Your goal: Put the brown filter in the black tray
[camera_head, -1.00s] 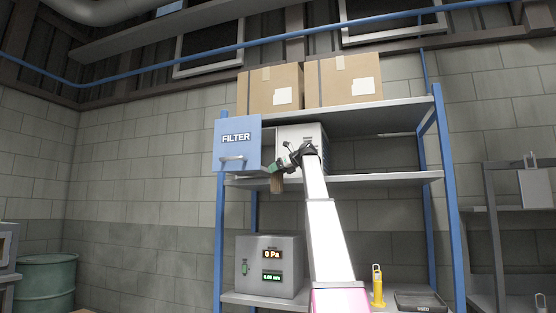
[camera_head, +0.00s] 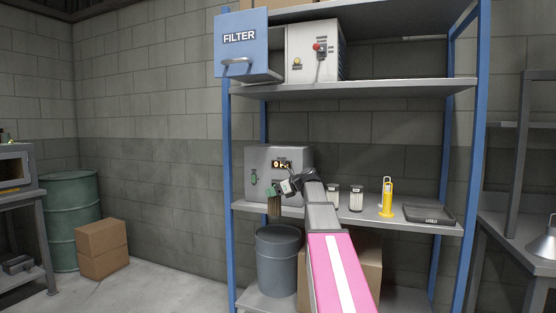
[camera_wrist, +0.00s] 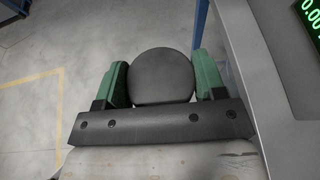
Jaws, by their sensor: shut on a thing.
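My gripper (camera_head: 280,190) is at the front of the shelf rack, in front of the grey box with the display. In the wrist view its green fingers (camera_wrist: 162,82) are shut on a round dark end, the top of the brown filter (camera_wrist: 162,75). In the head view the brown filter (camera_head: 274,207) hangs upright below the fingers, near the shelf's front edge. The black tray (camera_head: 428,215), marked USED, lies at the right end of the same shelf, well to the right of my gripper, and looks empty.
Two small white-topped filters (camera_head: 356,197) and a yellow handled object (camera_head: 387,198) stand between my gripper and the tray. The grey display box (camera_head: 262,170) is close behind. Above, the blue FILTER door (camera_head: 240,45) stands open. A grey bin (camera_head: 279,262) stands below.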

